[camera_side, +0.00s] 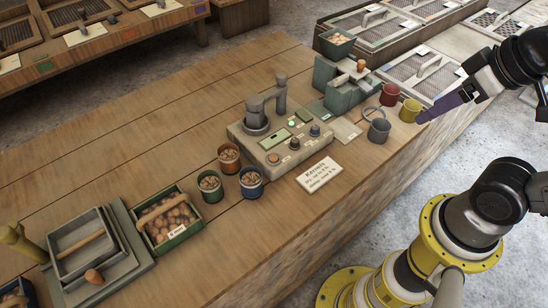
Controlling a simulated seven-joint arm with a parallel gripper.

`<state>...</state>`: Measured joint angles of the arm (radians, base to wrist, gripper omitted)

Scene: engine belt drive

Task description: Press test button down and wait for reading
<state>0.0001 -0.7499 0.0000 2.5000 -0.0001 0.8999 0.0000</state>
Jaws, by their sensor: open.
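A grey tester box (244,138) stands on the wooden bench near the middle. A grey column with an arm rises from its back, above a round base. Which one is the test button I cannot tell, and any reading is too small to make out. My gripper (428,115) is at the right, open, near the yellow cup and well away from the tester. Its fingers look purple.
Red, green and blue-banded cups of kernels (229,158) stand left of the tester. A white card (318,174) lies in front. A grey-green machine (345,88), a grey pail (378,132), a red cup (390,94) and a yellow cup (410,110) stand to the right.

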